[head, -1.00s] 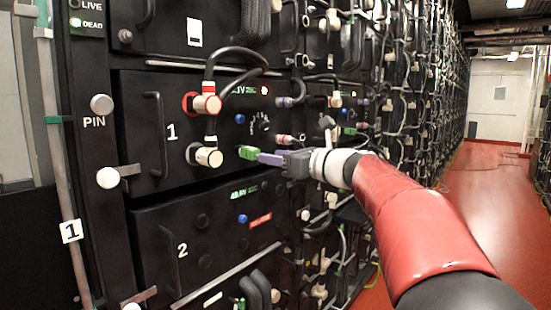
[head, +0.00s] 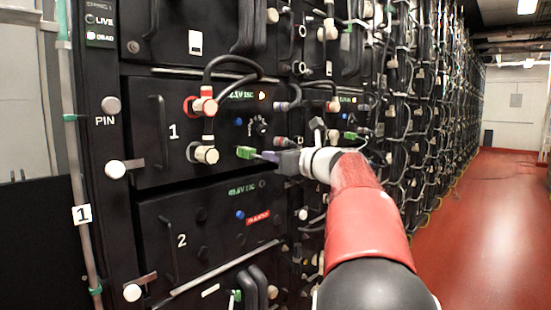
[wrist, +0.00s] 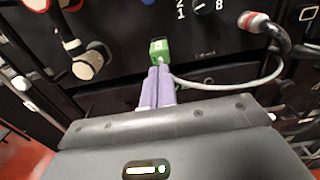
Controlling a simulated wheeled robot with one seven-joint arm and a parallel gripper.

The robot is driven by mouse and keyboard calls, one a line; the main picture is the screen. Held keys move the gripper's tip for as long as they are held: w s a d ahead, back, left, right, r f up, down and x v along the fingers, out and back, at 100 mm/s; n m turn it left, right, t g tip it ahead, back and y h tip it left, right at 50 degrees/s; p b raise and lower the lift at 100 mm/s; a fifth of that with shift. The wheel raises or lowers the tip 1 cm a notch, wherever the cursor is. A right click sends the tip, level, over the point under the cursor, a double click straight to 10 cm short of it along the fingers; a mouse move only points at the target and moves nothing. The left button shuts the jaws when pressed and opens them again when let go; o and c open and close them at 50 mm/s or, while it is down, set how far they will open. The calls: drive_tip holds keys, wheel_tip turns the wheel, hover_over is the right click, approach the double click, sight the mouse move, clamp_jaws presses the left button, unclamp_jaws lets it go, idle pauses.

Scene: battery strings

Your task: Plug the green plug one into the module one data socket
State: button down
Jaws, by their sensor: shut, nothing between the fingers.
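The green plug (head: 245,152) is at the lower front of module 1 (head: 150,150), right of the lower white-capped terminal. In the wrist view the plug (wrist: 159,48) stands against the dark panel, with a pale grey cable looping off to the right. The socket behind it is hidden, so I cannot tell how deep the plug sits. My gripper (head: 268,156) has purple fingers pointing at the plug. In the wrist view the fingers (wrist: 157,86) are together, with nothing between them, and their tips are right at the plug's rear end. I cannot tell whether they touch it.
A red-banded connector (wrist: 255,22) with a grey cable is at the wrist view's upper right. White-capped terminals (head: 206,154) and a black cable loop are left of the plug. Module 2 (head: 200,235) is below. The red aisle floor (head: 480,220) is clear at right.

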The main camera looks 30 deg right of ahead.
sight(252, 153)
drive_tip(key=shift+x, duration=1.25)
drive_tip(key=shift+p+x, duration=0.85)
drive_tip(key=shift+x, duration=0.35)
drive_tip(key=shift+s+d+f, duration=0.15)
drive_tip(key=shift+s+d, duration=0.05)
drive_tip(key=shift+s, duration=0.3)
drive_tip(key=shift+b+v, duration=0.45)
drive_tip(key=shift+v, duration=1.45)
